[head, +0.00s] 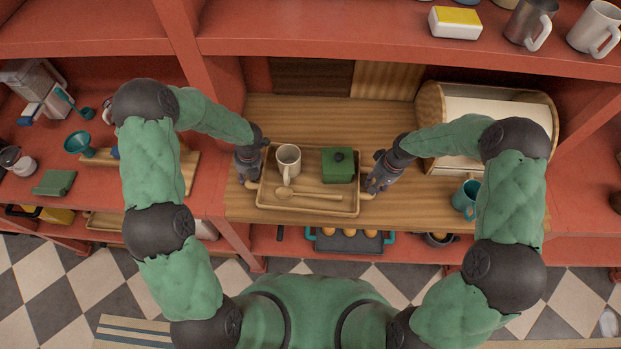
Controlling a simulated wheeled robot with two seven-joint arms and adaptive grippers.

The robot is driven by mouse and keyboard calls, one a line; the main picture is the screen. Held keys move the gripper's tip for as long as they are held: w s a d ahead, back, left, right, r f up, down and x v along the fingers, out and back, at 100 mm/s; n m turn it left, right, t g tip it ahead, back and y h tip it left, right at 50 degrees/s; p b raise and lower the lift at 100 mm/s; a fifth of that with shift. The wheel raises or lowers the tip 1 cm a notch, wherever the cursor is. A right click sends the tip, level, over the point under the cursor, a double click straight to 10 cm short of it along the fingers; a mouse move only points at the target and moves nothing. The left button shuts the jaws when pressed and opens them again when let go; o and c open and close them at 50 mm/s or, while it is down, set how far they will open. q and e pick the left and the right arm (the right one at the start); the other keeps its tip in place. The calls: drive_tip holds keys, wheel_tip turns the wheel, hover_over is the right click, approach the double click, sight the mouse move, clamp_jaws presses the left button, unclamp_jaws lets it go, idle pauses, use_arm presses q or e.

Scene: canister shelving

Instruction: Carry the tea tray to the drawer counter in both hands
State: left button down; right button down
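The wooden tea tray (308,209) rests on the wooden counter (300,115). On it are a white mug (289,156), a green lidded canister (338,171) and a wooden spoon (308,195). My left gripper (252,178) is at the tray's left end, by its handle. My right gripper (372,190) is at the tray's right end. Both point down at the ends of the tray. The fingers are small and partly hidden, so I cannot tell whether they are closed on the handles.
A wooden bread box (432,115) stands at the back right, and a teal mug (466,198) at the front right of the counter. A red shelf (330,30) with a butter box (455,22) and mugs overhangs the back. Below is a baking tray (349,242).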

use_arm(q)
drive_tip(key=shift+w+r, duration=0.1)
drive_tip(key=shift+r, duration=0.1)
use_arm(e)
drive_tip(key=shift+w+r, duration=0.1)
drive_tip(key=shift+r, duration=0.1)
